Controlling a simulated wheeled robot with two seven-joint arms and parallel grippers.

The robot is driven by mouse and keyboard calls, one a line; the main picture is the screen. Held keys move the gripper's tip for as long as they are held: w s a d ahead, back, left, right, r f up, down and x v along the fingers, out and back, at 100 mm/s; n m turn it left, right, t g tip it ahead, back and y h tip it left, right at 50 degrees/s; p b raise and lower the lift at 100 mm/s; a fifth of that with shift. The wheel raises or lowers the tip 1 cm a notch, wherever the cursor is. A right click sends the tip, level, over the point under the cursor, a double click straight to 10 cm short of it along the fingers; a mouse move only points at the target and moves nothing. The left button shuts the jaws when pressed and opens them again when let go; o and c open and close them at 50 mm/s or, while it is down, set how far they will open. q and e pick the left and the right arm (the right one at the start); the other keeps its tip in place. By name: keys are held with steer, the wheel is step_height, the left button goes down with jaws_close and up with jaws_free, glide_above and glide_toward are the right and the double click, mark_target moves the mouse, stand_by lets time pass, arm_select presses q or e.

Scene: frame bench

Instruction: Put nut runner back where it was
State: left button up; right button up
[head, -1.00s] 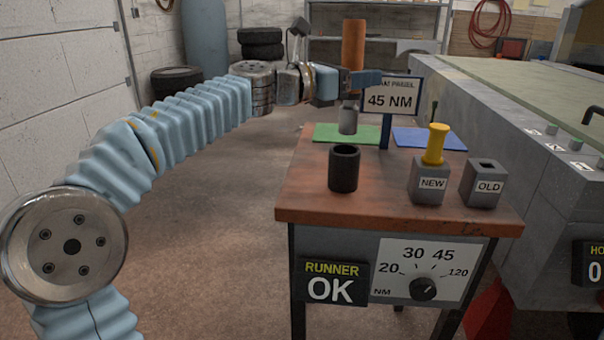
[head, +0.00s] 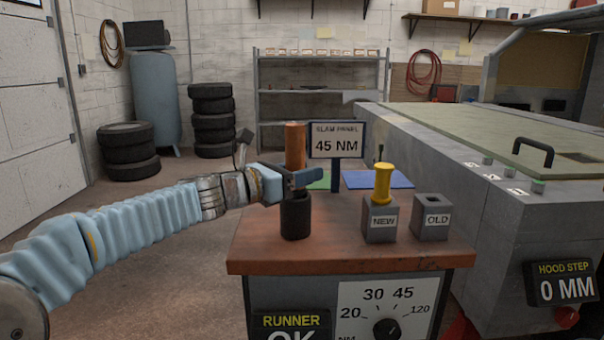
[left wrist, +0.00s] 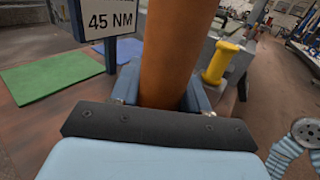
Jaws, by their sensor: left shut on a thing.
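The nut runner (head: 295,142) is an upright orange-brown cylinder, and its body fills the middle of the left wrist view (left wrist: 178,45). My left gripper (head: 300,181) is shut around it, just above the black round holder (head: 295,217) on the bench. The runner's grey lower end does not show; it appears to be down inside the holder. Whether it rests on the holder's bottom is hidden. In the left wrist view the blue jaws sit on both sides of the runner. My right gripper is not in view.
On the bench (head: 335,245), right of the holder, stand the NEW block (head: 379,225) with a yellow tool (head: 382,180) and the OLD block (head: 431,220). A 45 NM sign (head: 336,142) stands behind, near a blue mat (head: 377,180) and a green mat (left wrist: 50,80).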

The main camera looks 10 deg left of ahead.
arm_select(q)
steer(key=shift+f, duration=0.1)
steer(key=o, duration=1.2)
steer(key=shift+s+a, duration=0.1)
steer(key=b+v, duration=0.1)
steer(key=v, duration=1)
steer(key=shift+s+a+b, duration=0.2)
steer(key=shift+s+b, duration=0.15)
